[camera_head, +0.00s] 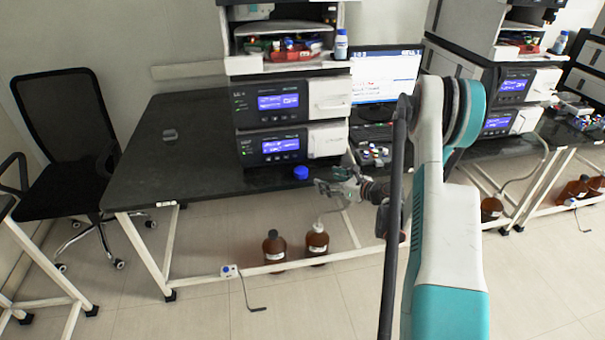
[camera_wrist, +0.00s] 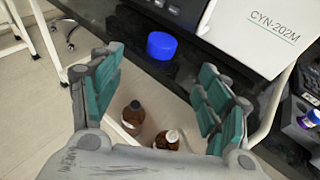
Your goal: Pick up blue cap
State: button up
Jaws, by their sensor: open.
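The blue cap (camera_head: 301,172) sits on the black tabletop near its front edge, just below the stacked instruments. In the wrist view the cap (camera_wrist: 161,45) is at the upper middle, ahead of the gap between my fingers. My gripper (camera_head: 322,186) is at the table's front edge, a little to the right of the cap in the head view. In the wrist view my gripper (camera_wrist: 160,88) has its two teal-padded fingers spread wide apart, with nothing between them. The cap is not touched by either finger.
The instrument stack (camera_head: 283,145) stands right behind the cap. Brown bottles (camera_head: 274,246) stand on the floor below the table edge. A small grey object (camera_head: 170,135) lies on the left tabletop, which is otherwise clear. A monitor (camera_head: 385,75) and a tray of vials (camera_head: 373,154) are to the right.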

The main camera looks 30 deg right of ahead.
jog(key=b, duration=0.2)
send_near(302, 171)
jog(key=w+f, duration=0.1)
jog(key=shift+r+b+x, duration=0.15)
jog(key=shift+b+x, duration=0.45)
jog(key=shift+x, duration=1.2)
jog(key=shift+r+b+x, duration=0.2)
jog(key=shift+b+x, duration=0.35)
jog(key=shift+x, duration=1.2)
jog(key=shift+a, duration=0.15)
jog(key=c, duration=0.8)
